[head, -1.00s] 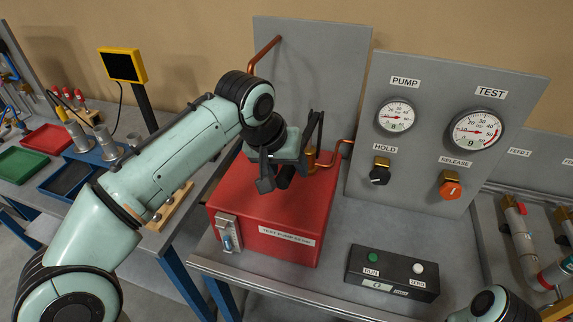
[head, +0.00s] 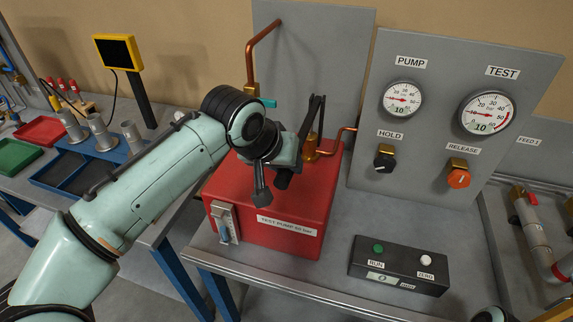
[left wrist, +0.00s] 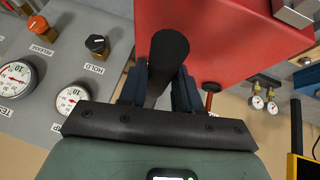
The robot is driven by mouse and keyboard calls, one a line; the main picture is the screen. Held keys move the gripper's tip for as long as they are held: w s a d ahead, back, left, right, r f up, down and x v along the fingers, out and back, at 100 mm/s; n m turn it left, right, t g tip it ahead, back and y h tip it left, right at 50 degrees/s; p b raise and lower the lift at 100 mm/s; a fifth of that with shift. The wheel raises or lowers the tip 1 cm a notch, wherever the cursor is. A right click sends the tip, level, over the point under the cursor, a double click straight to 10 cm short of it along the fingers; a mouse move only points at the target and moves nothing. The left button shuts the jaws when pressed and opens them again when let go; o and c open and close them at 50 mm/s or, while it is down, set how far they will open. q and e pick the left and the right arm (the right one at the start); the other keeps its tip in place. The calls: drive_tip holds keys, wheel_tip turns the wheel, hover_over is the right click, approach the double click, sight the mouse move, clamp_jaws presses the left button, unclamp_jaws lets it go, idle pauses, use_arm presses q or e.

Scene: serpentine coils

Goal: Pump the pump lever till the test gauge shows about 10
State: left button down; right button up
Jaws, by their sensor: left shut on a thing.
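The black pump lever grip (left wrist: 168,48) lies between the two dark fingers of my left gripper (left wrist: 160,88) in the left wrist view. The gripper is shut on it. In the head view my left gripper (head: 284,165) is above the red test pump box (head: 270,205), and its wrist hides most of the lever. The test gauge (head: 487,112) on the grey panel shows the number 10, and the pump gauge (head: 402,99) also shows 10.
Below the gauges are the black HOLD knob (head: 384,162) and the orange RELEASE knob (head: 459,178). A black box with RUN and ZERO buttons (head: 399,266) stands on the bench. Copper pipes (head: 262,50) rise behind the pump. Trays and a yellow-framed screen (head: 118,52) are at left.

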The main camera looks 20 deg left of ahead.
use_arm(q)
drive_tip(key=shift+f, duration=0.45)
drive_tip(key=c, duration=0.8)
unclamp_jaws()
drive_tip(key=shift+r, duration=0.1)
drive_tip(key=shift+s+a+r, duration=0.1)
drive_tip(key=shift+s+r, duration=0.15)
drive_tip(key=shift+r, duration=0.25)
drive_tip(key=p+v, duration=0.2)
drive_tip(key=v, duration=1)
use_arm(e)
drive_tip(key=shift+w+r, duration=0.5)
drive_tip(key=shift+r, duration=0.2)
drive_tip(key=shift+w+r, duration=0.45)
drive_tip(key=shift+r, duration=0.25)
use_arm(q)
drive_tip(key=shift+s+r, duration=0.1)
drive_tip(key=shift+s, duration=0.05)
